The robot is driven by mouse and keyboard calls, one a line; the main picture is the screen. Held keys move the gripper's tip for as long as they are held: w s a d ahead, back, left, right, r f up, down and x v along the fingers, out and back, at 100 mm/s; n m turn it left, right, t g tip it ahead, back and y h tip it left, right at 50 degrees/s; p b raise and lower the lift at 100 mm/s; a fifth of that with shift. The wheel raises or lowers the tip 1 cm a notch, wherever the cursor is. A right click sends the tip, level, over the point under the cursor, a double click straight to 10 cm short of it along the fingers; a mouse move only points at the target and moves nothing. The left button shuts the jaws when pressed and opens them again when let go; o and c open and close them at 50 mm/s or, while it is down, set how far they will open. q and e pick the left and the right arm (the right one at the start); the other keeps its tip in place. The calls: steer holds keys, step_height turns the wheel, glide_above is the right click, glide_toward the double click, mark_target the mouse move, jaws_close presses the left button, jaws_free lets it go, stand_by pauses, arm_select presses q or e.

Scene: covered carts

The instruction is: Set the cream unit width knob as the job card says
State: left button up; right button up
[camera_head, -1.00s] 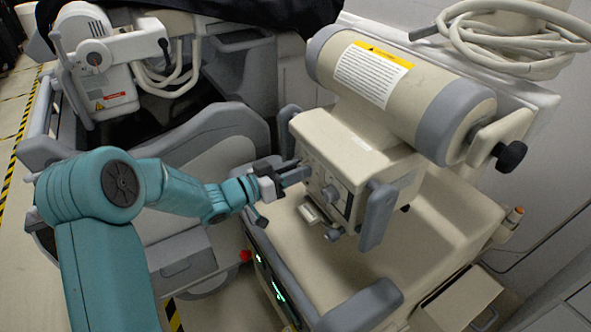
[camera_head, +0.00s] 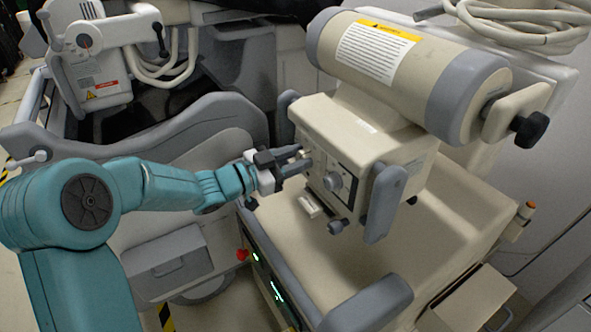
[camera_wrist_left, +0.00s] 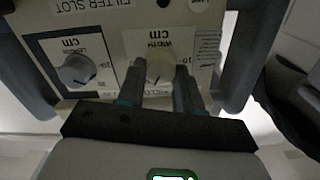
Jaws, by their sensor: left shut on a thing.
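The cream unit (camera_head: 372,135) is a boxy head under a large cream cylinder, with a control panel on its left face. My left gripper (camera_head: 303,163) reaches this panel from the left. In the left wrist view, the left gripper (camera_wrist_left: 160,84) is shut on the pale width knob (camera_wrist_left: 160,68), one dark finger on each side. The panel print is upside down there, and the fingers hide part of the width dial. The grey length knob (camera_wrist_left: 75,71) sits beside it, also seen in the head view (camera_head: 334,182). I cannot identify a job card. My right gripper is not in view.
A grey bumper handle (camera_head: 384,205) stands right of the panel. A small knob (camera_head: 336,227) and a pale ledge (camera_head: 309,205) sit below. A white label with a yellow band (camera_head: 376,52) is on the cylinder. Another grey machine (camera_head: 95,60) stands at the back left.

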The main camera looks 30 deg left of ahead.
arm_select(q)
steer(key=shift+d+f+m+b, duration=0.1)
steer(key=shift+m+b, duration=2.65)
steer(key=shift+m, duration=0.25)
steer(key=o, duration=1)
steer(key=shift+o, duration=0.2)
steer(key=shift+s, duration=0.1)
steer(key=p+v, duration=0.1)
steer(key=v, duration=1.5)
